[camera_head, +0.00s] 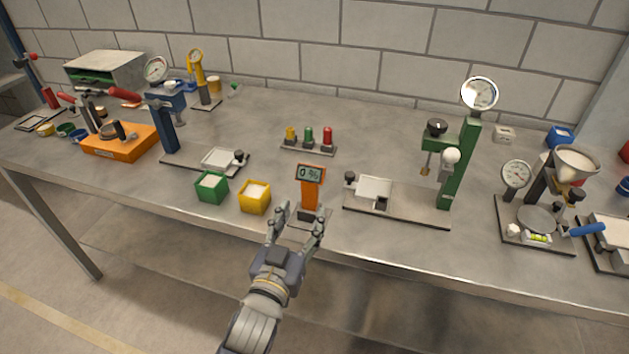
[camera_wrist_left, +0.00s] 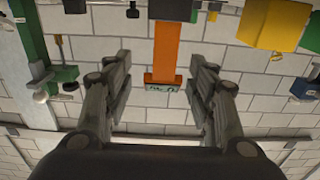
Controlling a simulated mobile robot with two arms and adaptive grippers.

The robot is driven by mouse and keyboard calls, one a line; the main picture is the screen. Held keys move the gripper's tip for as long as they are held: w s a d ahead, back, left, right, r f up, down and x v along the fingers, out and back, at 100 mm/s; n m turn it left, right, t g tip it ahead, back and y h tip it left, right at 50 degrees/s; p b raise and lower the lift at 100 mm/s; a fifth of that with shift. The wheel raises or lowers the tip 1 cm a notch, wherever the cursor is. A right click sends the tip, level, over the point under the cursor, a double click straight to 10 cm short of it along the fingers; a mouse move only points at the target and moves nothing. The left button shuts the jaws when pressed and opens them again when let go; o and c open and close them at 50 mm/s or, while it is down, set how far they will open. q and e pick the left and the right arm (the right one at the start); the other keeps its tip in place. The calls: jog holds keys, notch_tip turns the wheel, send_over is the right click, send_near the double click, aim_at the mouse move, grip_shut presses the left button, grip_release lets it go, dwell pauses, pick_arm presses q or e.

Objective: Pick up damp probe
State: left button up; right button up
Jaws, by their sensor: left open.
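In the left wrist view, which is upside down, the orange probe (camera_wrist_left: 166,52) appears between the two spread fingers of the gripper (camera_wrist_left: 160,66). I see no contact, though the exact depth is hard to tell. My right gripper is not in view.
A green press stand (camera_head: 459,165) on a plate is to the right. Behind is a small rack with yellow, green and red pieces (camera_head: 308,139). The table middle behind is mostly clear.

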aim_at(308, 194)
pick_arm(q)
jog(key=x, duration=0.3)
jog(key=shift+w, duration=0.2)
jog(key=shift+w+d+r+p, duration=0.1)
jog(key=shift+w+d+p, duration=0.05)
jog(key=shift+w+p, duration=0.35)
jog(key=x, duration=0.3)
jog(key=shift+w+a+p, duration=0.25)
jog(key=shift+w+p, duration=0.1)
jog(key=shift+p, duration=0.05)
jog(key=shift+w+d, duration=0.2)
jog(key=shift+w, duration=0.25)
jog(key=c, duration=1)
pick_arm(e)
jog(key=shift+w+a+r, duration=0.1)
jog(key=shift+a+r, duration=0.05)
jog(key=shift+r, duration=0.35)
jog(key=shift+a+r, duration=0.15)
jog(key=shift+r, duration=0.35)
